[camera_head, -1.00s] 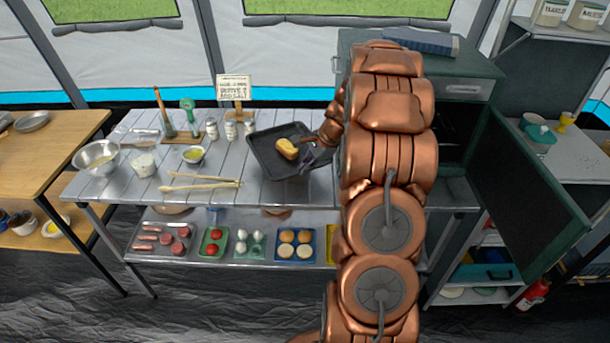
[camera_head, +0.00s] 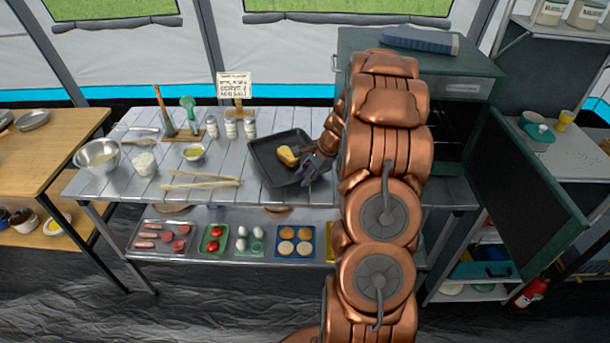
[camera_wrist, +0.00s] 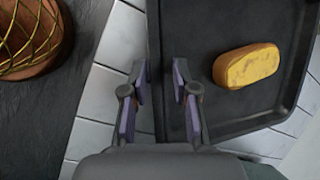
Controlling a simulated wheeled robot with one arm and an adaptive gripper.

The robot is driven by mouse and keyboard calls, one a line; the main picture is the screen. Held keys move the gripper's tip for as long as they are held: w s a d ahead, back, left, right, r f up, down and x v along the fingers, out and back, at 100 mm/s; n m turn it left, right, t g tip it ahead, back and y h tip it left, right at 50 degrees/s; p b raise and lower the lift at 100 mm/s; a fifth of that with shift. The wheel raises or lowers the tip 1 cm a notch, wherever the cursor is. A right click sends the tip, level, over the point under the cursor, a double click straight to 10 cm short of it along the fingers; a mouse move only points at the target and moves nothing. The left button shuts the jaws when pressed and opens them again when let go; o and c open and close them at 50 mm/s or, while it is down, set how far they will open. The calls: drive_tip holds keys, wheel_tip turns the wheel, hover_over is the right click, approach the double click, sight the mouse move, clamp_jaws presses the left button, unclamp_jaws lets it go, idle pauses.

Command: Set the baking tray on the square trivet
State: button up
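The dark baking tray (camera_head: 270,172) lies over the grey slatted table, with a yellow-brown loaf (camera_head: 288,155) in it. My gripper (camera_head: 312,170) is at the tray's right front edge. In the wrist view my gripper (camera_wrist: 159,75) has its two fingers spread apart, one on each side of the tray's rim, with gaps visible. The tray (camera_wrist: 225,25) fills the right of that view, with the loaf (camera_wrist: 246,66) inside it. I cannot see the square trivet. Whether it is under the tray is hidden.
Wooden tongs (camera_head: 200,182), a small bowl (camera_head: 194,153), several jars and a sign (camera_head: 234,86) stand left of and behind the tray. A dark cabinet with an open door (camera_head: 525,180) is at right. In the wrist view a round brown thing (camera_wrist: 30,40) lies at upper left.

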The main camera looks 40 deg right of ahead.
drive_tip(key=b+v, duration=0.3)
drive_tip(key=v, duration=0.9)
drive_tip(key=s+a+r+n+g, duration=0.1)
drive_tip(key=s+a+r+n, duration=0.15)
drive_tip(key=a, duration=0.55)
drive_tip(key=s+a+r+n+g, duration=0.1)
drive_tip(key=s+a+n, duration=0.3)
drive_tip(key=a, duration=0.4)
drive_tip(key=s+a+r+n+g, duration=0.1)
drive_tip(key=s+a+n+g, duration=0.15)
drive_tip(key=a, duration=0.55)
drive_tip(key=s+a+n+h, duration=0.1)
drive_tip(key=s+a+n, duration=0.1)
drive_tip(key=s, duration=0.4)
drive_tip(key=s+a+f+n+g+h, duration=0.1)
drive_tip(key=s+a+n, duration=0.2)
drive_tip(key=s+n, duration=0.2)
drive_tip(key=s+a+n+h, duration=0.1)
drive_tip(key=s+a+n, duration=0.2)
drive_tip(key=s, duration=0.6)
drive_tip(key=shift+s+a+f+n+h, duration=0.2)
drive_tip(key=shift+a+f+n+h, duration=0.1)
drive_tip(key=shift+n+h, duration=0.15)
